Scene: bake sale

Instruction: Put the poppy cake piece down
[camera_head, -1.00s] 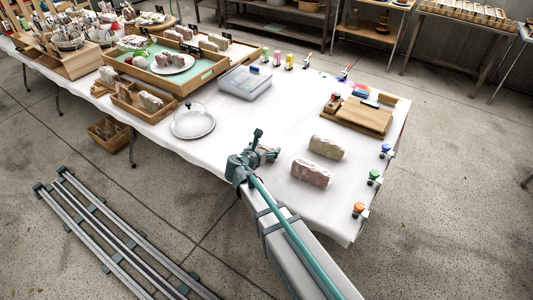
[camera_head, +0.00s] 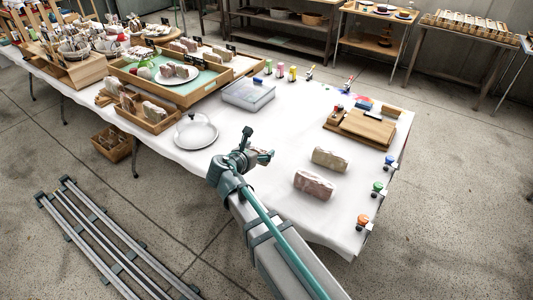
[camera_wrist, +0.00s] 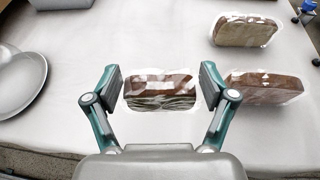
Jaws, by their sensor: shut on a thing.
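The poppy cake piece (camera_wrist: 160,92) is in clear wrap, with a brown top and a darker, streaked side. In the wrist view it sits between the two fingers of my gripper (camera_wrist: 163,88), which is shut on it. I cannot tell whether it touches the table. In the head view my gripper (camera_head: 263,156) is over the white table (camera_head: 262,208), left of two wrapped loaves and right of the domed plate; the held piece is mostly hidden there.
A pinkish wrapped loaf (camera_head: 314,184) and a tan wrapped loaf (camera_head: 330,159) lie to the right. A wooden board (camera_head: 362,128) is at the back right. White cloth around the gripper is clear.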

